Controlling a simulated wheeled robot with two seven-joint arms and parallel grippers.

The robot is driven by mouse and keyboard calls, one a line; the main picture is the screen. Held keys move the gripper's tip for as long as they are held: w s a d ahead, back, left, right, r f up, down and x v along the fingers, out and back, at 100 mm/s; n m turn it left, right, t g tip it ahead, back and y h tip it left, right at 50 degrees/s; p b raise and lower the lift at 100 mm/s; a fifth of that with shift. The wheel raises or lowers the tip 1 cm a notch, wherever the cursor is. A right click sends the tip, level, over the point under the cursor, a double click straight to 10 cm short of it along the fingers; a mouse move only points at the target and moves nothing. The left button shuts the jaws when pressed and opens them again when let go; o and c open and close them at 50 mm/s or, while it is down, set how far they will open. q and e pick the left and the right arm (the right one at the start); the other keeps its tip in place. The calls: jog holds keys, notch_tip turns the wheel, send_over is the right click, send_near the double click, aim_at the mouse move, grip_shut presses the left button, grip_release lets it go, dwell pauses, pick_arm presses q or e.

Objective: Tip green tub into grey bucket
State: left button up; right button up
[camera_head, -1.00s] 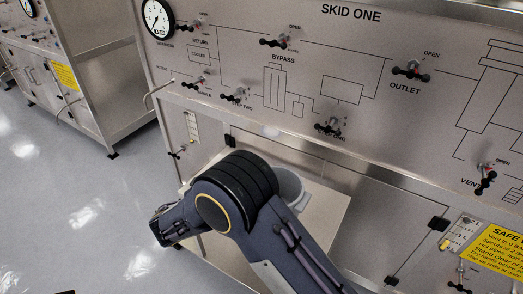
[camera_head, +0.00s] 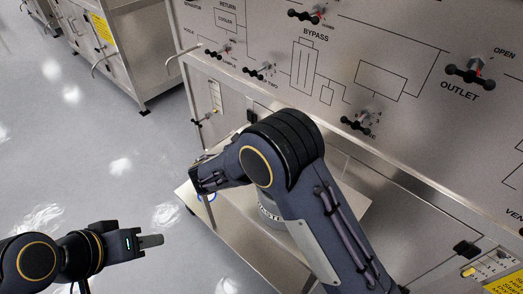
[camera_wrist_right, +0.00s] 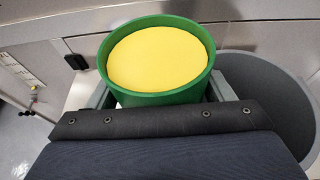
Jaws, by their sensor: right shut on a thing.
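The green tub (camera_wrist_right: 158,98) shows in the right wrist view with a yellow fill that looks level near its rim. My right gripper (camera_wrist_right: 160,88) is shut on it, one finger on each side. The tub is hidden behind my right arm in the head view. The grey bucket (camera_head: 270,214), with dark lettering on its side, stands on a metal shelf, mostly covered by my right arm. In the right wrist view the bucket (camera_wrist_right: 268,100) is a wide dark opening right of the tub. My left gripper (camera_head: 150,241) is over the floor at lower left, away from both; its jaw gap cannot be made out.
The metal shelf (camera_head: 250,250) juts from the skid panel (camera_head: 370,40), which carries several black valve handles, including the outlet valve (camera_head: 470,73). Another metal cabinet (camera_head: 125,60) stands at the back left. The floor (camera_head: 100,160) at left is clear.

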jog(key=shift+b, duration=0.4)
jog(key=shift+s+d+r+m+t+y+b, duration=0.35)
jog(key=shift+m+b, duration=0.35)
jog(key=shift+b, duration=0.55)
jog(key=b, duration=0.2)
jog(key=s+m+b, duration=0.1)
jog(key=b, duration=0.1)
jog(key=shift+d+f+m+t+b, duration=0.3)
jog(key=shift+d+t+b, duration=0.05)
jog(key=shift+d+b, duration=0.05)
jog(key=shift+r+y, duration=0.25)
jog(key=shift+s+d+r+m+t+b, duration=0.35)
jog(key=shift+m+b, duration=0.25)
jog(key=shift+b, duration=0.6)
jog(key=shift+s+d+f+m+t+y+b, duration=0.25)
jog(key=shift+s+d+f+m+y+b, duration=0.25)
jog(key=shift+b, duration=1.7)
jog(key=shift+d+r+m+t+b, duration=0.1)
jog(key=shift+r+m+t+b, duration=0.55)
jog(key=shift+b, duration=1.3)
